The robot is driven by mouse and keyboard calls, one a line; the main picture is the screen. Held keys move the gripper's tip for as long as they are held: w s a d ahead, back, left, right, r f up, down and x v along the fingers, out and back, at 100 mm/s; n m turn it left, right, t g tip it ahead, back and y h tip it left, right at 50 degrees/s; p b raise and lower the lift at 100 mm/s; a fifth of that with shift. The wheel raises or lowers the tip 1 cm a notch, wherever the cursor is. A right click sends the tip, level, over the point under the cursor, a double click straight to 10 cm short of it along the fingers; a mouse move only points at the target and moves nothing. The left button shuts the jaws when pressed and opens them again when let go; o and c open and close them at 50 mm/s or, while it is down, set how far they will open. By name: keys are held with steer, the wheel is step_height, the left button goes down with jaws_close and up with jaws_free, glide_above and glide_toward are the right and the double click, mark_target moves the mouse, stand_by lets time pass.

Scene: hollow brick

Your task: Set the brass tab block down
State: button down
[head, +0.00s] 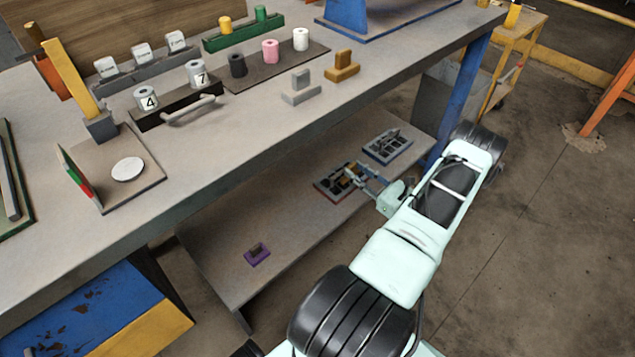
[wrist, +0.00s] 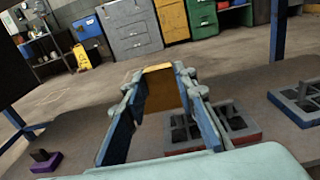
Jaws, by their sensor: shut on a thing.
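My gripper (head: 358,173) reaches over the lower shelf (head: 210,240) below the bench top. In the wrist view its two blue-padded fingers (wrist: 158,97) are shut on the brass tab block (wrist: 161,92), a flat-faced yellow-brown piece. In the head view the block (head: 349,171) is a small brown patch, partly hidden by the fingers, over or near the red-edged grey tray (head: 322,186). I cannot tell whether it touches anything. That tray, with dark compartments, also shows right of the fingers in the wrist view (wrist: 250,133).
A second grey tray with a blue edge (head: 388,146) lies farther along the shelf. A small purple piece (head: 257,254) lies at the near end. The bench top (head: 235,140) overhangs the shelf, and a blue leg (head: 463,90) stands at its far end. Shelf between purple piece and trays is clear.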

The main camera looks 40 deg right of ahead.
steer(key=w+a+f+b, duration=0.1)
steer(key=a+f, duration=0.2)
steer(key=a, duration=0.1)
steer(key=w+a+f+b, duration=0.1)
steer(key=w+a+f, duration=0.1)
steer(key=a+f, duration=0.1)
steer(key=w+a+f+b, duration=0.1)
steer(key=a+f, duration=0.2)
steer(key=a, duration=0.1)
steer(key=shift+w+a+b, duration=0.35)
steer(key=shift+w+a+f, duration=0.1)
steer(key=shift+a+f, duration=0.2)
steer(key=shift+w+a+f+b, duration=0.15)
steer(key=shift+f+b, duration=0.7)
steer(key=shift+f, duration=0.95)
steer(key=shift+a+f, duration=0.1)
steer(key=shift+f, duration=0.1)
steer(key=c, duration=1.6)
jaws_free()
steer(key=shift+r, duration=0.15)
